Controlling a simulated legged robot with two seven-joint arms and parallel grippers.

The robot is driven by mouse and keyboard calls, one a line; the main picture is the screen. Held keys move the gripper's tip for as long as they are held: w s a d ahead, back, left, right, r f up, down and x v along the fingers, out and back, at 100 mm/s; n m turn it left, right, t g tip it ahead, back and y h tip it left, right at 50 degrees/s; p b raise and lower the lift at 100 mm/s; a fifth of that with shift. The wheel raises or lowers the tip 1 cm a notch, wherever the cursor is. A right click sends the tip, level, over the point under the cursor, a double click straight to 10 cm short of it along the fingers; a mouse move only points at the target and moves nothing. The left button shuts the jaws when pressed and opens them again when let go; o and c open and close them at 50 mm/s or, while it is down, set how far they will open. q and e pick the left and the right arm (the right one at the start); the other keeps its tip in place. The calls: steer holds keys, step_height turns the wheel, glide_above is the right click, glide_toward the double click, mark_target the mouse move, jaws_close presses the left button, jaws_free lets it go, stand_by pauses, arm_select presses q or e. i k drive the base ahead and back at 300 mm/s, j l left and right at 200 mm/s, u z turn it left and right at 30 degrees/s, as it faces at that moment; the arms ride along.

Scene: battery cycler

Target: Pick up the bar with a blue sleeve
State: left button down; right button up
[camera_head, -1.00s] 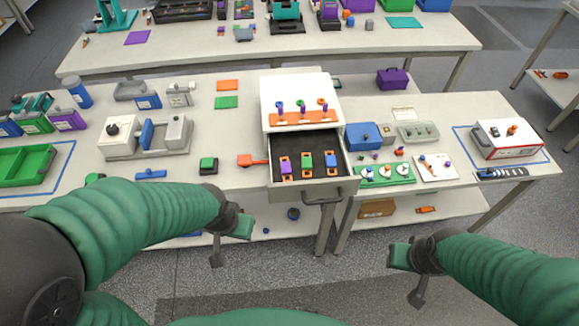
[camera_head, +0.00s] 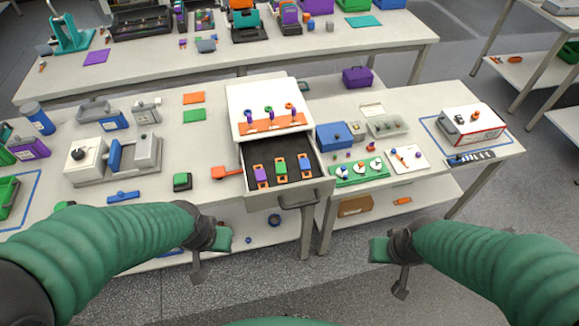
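The bar with a blue sleeve (camera_head: 303,163) is orange at its ends and lies in the open drawer (camera_head: 262,202). It is the rightmost of three bars there, beside one with a green sleeve (camera_head: 281,169) and one with a purple sleeve (camera_head: 261,175). My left gripper (camera_head: 211,254) is open and empty, low in front of the table and left of the drawer handle. My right gripper (camera_head: 389,266) is open and empty, in front of the table and right of the drawer. Both are apart from the bars.
The drawer belongs to a white cabinet (camera_head: 262,97) with a handle (camera_head: 297,197) facing me. An orange-handled item (camera_head: 225,172) and a black-and-green block (camera_head: 182,181) lie left of the drawer. Floor in front is clear.

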mark_target(305, 165)
steer(key=i+l+z, duration=0.15)
steer(key=z, duration=0.25)
steer(key=i+l+z, duration=0.2)
steer(key=z, duration=0.25)
steer(key=i+l+z, duration=0.2)
steer(key=z, duration=0.2)
steer(key=i+l+z, duration=0.1)
steer(key=z, duration=0.3)
steer(key=i+l, duration=0.15)
steer(key=i, duration=0.25)
steer(key=i+l, duration=0.15)
steer(key=i, duration=0.3)
steer(key=i+u, duration=0.1)
steer(key=u, duration=0.8)
steer(key=i+l+u, duration=0.1)
steer(key=u, duration=0.35)
steer(key=i+l+u, duration=0.1)
steer(key=u, duration=0.8)
steer(key=i+l+u, duration=0.1)
steer(key=u, duration=0.4)
steer(key=i+l+u, duration=0.1)
steer(key=u, duration=0.85)
steer(key=l+u, duration=0.2)
steer(key=u, duration=0.25)
steer(key=l+u, duration=0.1)
steer(key=u, duration=0.35)
